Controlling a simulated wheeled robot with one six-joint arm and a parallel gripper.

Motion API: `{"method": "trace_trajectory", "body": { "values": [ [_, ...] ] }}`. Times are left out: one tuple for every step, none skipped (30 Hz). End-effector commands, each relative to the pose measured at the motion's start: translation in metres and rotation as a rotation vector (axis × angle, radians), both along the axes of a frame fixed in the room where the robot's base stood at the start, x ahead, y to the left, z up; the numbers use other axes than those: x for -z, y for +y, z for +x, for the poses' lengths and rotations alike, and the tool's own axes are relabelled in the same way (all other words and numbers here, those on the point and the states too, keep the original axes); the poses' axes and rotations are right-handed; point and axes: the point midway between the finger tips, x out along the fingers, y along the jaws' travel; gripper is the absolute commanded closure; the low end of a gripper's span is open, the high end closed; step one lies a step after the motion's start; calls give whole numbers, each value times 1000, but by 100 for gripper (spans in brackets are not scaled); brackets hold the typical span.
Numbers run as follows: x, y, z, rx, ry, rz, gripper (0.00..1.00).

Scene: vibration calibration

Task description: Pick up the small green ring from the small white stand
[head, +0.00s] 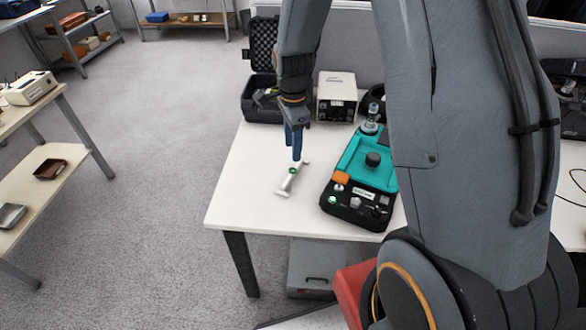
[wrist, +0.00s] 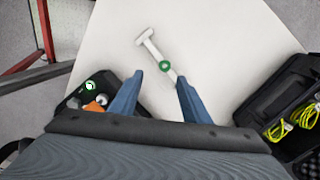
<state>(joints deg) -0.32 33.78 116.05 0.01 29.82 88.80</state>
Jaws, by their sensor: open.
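The small green ring (wrist: 165,66) sits around the middle of the small white stand (wrist: 152,46) in the wrist view. In the head view the ring (head: 292,171) shows as a green spot on the stand (head: 284,187), which is on the white table near its left edge. My gripper (wrist: 160,90) is open and empty, with its blue fingertips on either side of the stand and near the ring. In the head view my gripper (head: 297,155) is at the stand's far end. How high the fingertips are above the ring is hard to tell.
A teal and black calibration device (head: 352,205) with knobs stands on the table (head: 235,190) just right of the stand. A white box instrument (head: 337,97) and an open black case (head: 262,108) are at the back. The table's left front is clear.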

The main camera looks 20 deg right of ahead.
Motion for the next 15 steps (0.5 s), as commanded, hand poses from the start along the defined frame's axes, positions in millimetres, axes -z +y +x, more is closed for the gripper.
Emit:
{"method": "trace_trajectory", "body": {
  "values": [
    [5, 0, 5, 53, 4, 0, 57],
    [7, 0, 8, 81, 5, 0, 57],
    [9, 0, 10, 110, 6, 0, 57],
    [11, 0, 12, 128, 6, 1, 57],
    [12, 0, 13, 140, 7, 1, 57],
    [15, 0, 13, 152, 8, 1, 57],
    [17, 0, 13, 157, 9, 0, 57],
    [20, -1, 13, 160, 10, 0, 57],
    [23, -1, 13, 161, 10, 0, 57],
    [26, -1, 13, 160, 9, 0, 57],
    [29, -1, 13, 160, 9, 0, 57],
    [33, -1, 13, 160, 10, 0, 57],
    [35, -1, 13, 159, 9, 0, 57],
    [37, -1, 13, 159, 8, 0, 57],
    [39, -1, 13, 159, 8, 1, 57]
  ]
}}
